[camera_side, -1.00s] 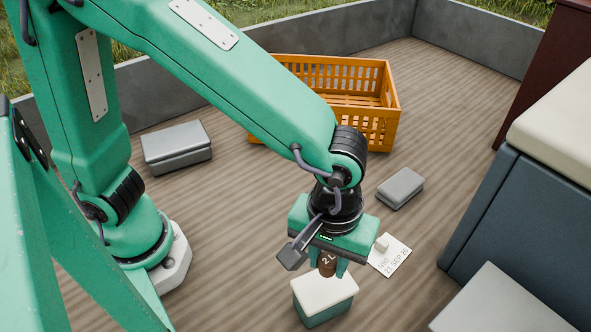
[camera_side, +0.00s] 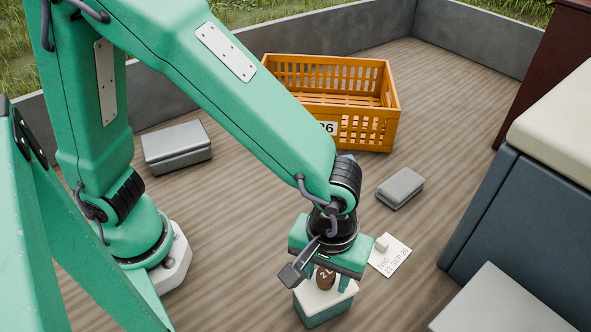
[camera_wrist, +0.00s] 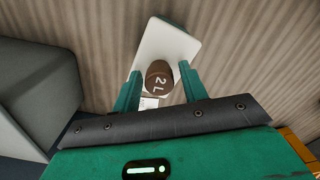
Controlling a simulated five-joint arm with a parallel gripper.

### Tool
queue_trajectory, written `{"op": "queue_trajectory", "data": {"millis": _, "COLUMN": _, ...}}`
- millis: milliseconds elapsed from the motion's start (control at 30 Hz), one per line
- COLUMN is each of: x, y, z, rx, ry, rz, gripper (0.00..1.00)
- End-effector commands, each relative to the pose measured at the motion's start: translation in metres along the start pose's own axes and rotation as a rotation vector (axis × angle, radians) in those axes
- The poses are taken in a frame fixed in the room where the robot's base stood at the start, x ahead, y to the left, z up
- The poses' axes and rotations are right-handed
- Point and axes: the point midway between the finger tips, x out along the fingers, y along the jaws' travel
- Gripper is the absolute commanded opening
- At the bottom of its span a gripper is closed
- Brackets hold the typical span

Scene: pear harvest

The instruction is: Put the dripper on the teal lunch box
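The dripper (camera_side: 325,278), a small brown piece marked 2 L, is upright over the lid of the teal lunch box (camera_side: 323,311) and appears to rest on it. The lunch box has a teal body and a white lid, which also shows in the wrist view (camera_wrist: 165,42). My gripper (camera_side: 327,283) is low over the lid, with one finger on each side of the dripper. In the wrist view the dripper (camera_wrist: 158,78) sits between the fingers with narrow gaps at its sides, so the fingers look open. The dripper's base contact is partly hidden.
A white dated card (camera_side: 390,262) with a small pale block (camera_side: 382,244) lies right of my gripper. Grey boxes stand behind right (camera_side: 400,188) and left (camera_side: 176,147). An orange crate (camera_side: 366,129) is at the back. A large dark-blue box (camera_side: 510,210) stands at the right.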

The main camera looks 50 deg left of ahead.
Motion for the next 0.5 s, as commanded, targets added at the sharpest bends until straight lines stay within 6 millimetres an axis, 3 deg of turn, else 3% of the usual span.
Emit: {"op": "queue_trajectory", "data": {"millis": 500, "x": -0.0067, "y": 0.0007, "z": -0.0001, "rx": 0.000, "ry": 0.001, "rz": 0.003, "gripper": 0.49}}
